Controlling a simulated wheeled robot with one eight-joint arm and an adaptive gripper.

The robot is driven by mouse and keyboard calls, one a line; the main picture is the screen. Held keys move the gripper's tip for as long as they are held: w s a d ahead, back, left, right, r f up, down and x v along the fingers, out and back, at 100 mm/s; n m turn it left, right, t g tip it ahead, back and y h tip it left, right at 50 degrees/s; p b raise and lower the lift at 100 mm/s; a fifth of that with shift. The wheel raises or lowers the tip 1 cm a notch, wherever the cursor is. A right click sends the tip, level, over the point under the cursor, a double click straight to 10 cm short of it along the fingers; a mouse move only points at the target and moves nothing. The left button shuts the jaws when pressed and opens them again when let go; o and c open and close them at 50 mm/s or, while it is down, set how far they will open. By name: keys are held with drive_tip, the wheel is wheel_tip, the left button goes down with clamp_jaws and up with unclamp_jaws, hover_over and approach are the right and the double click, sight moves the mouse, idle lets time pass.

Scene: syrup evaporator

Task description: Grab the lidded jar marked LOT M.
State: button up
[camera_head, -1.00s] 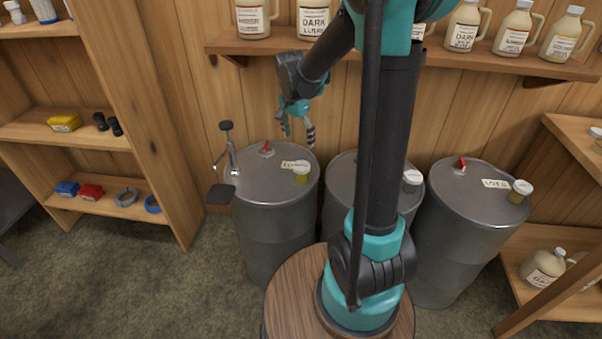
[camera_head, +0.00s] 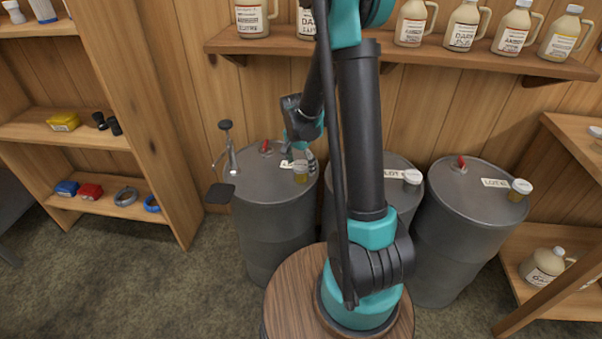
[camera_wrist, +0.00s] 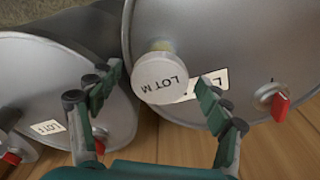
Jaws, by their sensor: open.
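The lidded jar marked LOT M (camera_wrist: 160,76) has a white lid and stands on top of a grey drum. In the wrist view its lid faces me, between and just beyond my fingertips. In the head view the same jar (camera_head: 301,173) stands on the left drum (camera_head: 262,195), with its yellowish body below the white lid. My gripper (camera_head: 300,156) is directly above and beside it, partly covering the drum's label. In the wrist view my gripper (camera_wrist: 160,82) is open, one finger on each side of the lid. I cannot tell whether either finger touches it.
Other lidded jars stand on the middle drum (camera_head: 412,177) and right drum (camera_head: 521,186). A hand pump (camera_head: 229,160) rises on the left drum's left side. Red valves sit on the drum tops. A shelf of jugs (camera_head: 430,57) hangs above and behind.

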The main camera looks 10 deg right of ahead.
drive_tip(key=shift+d+f, duration=0.1)
drive_tip(key=shift+f, duration=1.05)
drive_tip(key=c, duration=1.4)
drive_tip(key=shift+c, duration=0.2)
drive_tip(key=shift+r, duration=0.15)
